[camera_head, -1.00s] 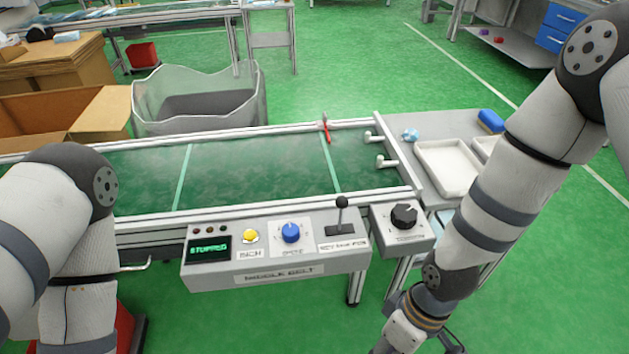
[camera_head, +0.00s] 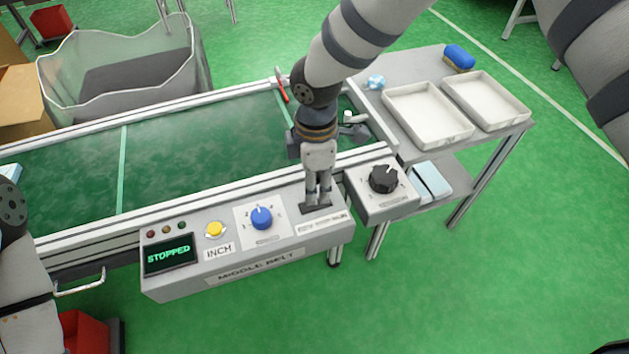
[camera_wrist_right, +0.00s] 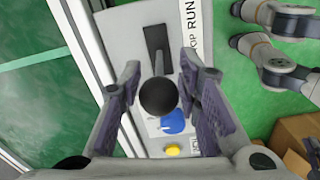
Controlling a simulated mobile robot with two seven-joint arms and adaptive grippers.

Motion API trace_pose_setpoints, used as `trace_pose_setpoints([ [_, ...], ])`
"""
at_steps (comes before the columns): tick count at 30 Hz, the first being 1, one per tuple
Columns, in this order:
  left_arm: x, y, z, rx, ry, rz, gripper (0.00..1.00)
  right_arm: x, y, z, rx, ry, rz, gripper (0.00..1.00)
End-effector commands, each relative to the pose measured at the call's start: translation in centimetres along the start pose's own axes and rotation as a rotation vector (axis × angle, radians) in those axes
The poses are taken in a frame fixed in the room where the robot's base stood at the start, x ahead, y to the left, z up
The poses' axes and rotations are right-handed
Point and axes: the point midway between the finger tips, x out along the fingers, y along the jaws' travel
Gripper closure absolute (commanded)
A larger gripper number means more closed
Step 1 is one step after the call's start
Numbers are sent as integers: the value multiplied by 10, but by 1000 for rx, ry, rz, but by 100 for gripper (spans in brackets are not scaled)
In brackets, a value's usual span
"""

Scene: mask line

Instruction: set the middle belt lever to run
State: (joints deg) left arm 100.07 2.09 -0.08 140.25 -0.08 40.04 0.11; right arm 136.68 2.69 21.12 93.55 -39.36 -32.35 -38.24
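The middle belt panel (camera_head: 170,288) carries a green display reading STOPPED. Its lever sits at the panel's right end in a dark slot plate (camera_head: 316,208); in the head view my gripper hides the knob. In the right wrist view the lever's round black knob (camera_wrist_right: 158,97) lies between my fingers, with the slot (camera_wrist_right: 156,42) beyond it and a label ending in RUN (camera_wrist_right: 190,20) beside it. My right gripper (camera_head: 317,196) points down over the lever. It also shows in the wrist view (camera_wrist_right: 163,92), open, with a finger on each side of the knob. My left gripper is out of view.
A blue dial (camera_head: 261,217) and a yellow INCH button (camera_head: 214,229) are left of the lever. A box with a black dial (camera_head: 383,179) stands close on its right. The green belt (camera_head: 190,150) lies behind, and white trays (camera_head: 428,116) stand at right.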

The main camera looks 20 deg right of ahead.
Motion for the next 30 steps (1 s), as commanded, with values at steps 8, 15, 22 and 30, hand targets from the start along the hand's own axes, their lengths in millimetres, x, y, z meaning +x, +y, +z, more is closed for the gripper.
trace_pose_setpoints([
  [8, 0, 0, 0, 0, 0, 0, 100, 4, 0, 0, 1, 1, 2, 69],
  [15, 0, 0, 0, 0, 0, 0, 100, 4, 0, 0, 2, 1, 1, 100],
  [22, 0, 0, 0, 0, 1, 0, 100, 3, 1, 0, 2, 1, 3, 100],
  [30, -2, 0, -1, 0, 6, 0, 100, 1, 2, 5, 8, 54, -6, 100],
])
